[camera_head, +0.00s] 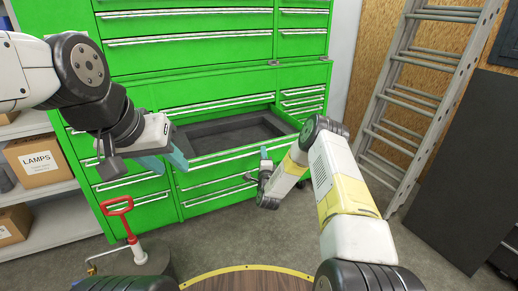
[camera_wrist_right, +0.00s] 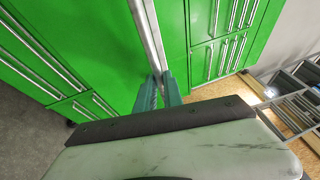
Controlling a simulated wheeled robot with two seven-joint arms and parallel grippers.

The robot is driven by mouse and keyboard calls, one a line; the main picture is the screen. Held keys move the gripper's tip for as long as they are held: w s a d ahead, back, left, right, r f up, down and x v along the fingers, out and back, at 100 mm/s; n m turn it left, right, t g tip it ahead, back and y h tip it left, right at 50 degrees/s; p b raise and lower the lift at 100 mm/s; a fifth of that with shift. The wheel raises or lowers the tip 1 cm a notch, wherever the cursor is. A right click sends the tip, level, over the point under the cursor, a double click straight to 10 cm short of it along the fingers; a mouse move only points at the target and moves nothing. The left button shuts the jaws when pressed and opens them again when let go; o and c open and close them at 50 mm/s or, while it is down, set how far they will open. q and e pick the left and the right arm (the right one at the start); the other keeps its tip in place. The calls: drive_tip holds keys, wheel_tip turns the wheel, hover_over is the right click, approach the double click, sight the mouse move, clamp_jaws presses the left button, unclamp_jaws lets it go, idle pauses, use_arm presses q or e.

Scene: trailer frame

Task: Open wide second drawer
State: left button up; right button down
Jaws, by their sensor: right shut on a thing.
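The green tool cabinet (camera_head: 190,68) fills the middle of the head view. A wide drawer (camera_head: 235,137) below a shut wide drawer (camera_head: 215,97) is pulled out, and its dark interior looks empty. My right gripper (camera_head: 265,156) is at the right part of the open drawer's front. In the right wrist view, the teal fingers of my right gripper (camera_wrist_right: 160,90) are shut on a long silver handle (camera_wrist_right: 149,35) on a green front. My left gripper (camera_head: 165,160) has its teal fingers apart, with nothing seen between them, near the left end of the open drawer.
A red-handled pallet-jack-like tool (camera_head: 119,208) stands at the front left. Shelves with a LAMPS box (camera_head: 38,160) are on the left. A ladder (camera_head: 410,100) leans on the wall at right. Grey floor (camera_head: 235,228) lies clear before the cabinet.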

drive_tip(key=c, duration=1.5)
unclamp_jaws()
drive_tip(key=s, duration=0.2)
drive_tip(key=s+f, duration=0.1)
drive_tip(key=s, duration=0.4)
drive_tip(key=shift+s+f, duration=0.25)
drive_tip(key=shift+s, duration=0.1)
